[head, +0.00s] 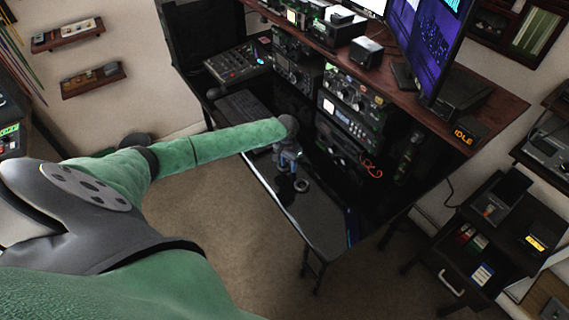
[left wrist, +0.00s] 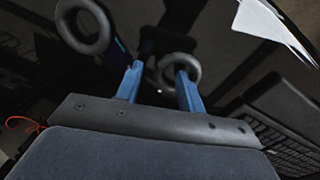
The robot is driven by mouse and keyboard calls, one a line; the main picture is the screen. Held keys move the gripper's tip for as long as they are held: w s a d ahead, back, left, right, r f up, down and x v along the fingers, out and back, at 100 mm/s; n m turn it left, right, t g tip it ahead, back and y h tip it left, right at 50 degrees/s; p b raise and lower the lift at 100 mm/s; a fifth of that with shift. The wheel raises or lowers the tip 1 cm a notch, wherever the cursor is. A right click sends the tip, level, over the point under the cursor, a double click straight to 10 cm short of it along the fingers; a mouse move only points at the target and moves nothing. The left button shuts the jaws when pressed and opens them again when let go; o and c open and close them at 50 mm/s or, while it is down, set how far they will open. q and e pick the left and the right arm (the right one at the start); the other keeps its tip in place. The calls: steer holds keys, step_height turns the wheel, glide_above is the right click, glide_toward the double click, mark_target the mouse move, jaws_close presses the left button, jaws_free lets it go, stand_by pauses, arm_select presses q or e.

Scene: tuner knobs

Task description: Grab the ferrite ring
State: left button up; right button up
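A dark grey ring (head: 301,185) lies on the glossy black desk (head: 318,214), just in front of my left gripper (head: 288,167) in the head view. The left wrist view shows two ring shapes. A larger grey ring (left wrist: 86,26) is at the upper left, outside the fingers. A smaller ring (left wrist: 168,68) is just beyond the right-hand blue fingertip and partly hidden by it. I cannot tell whether one is a reflection. My left gripper (left wrist: 158,78) is open, with a clear gap between its blue fingers. My right gripper is not in view.
A keyboard (head: 245,106) lies left of the gripper; it also shows at the right of the left wrist view (left wrist: 289,121). Radio equipment (head: 350,110) stands behind, with a red cable (head: 371,168). The desk's front right is mostly clear.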

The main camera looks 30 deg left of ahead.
arm_select(q)
steer(key=shift+f, duration=0.2)
jaws_close()
steer(key=shift+r, duration=0.1)
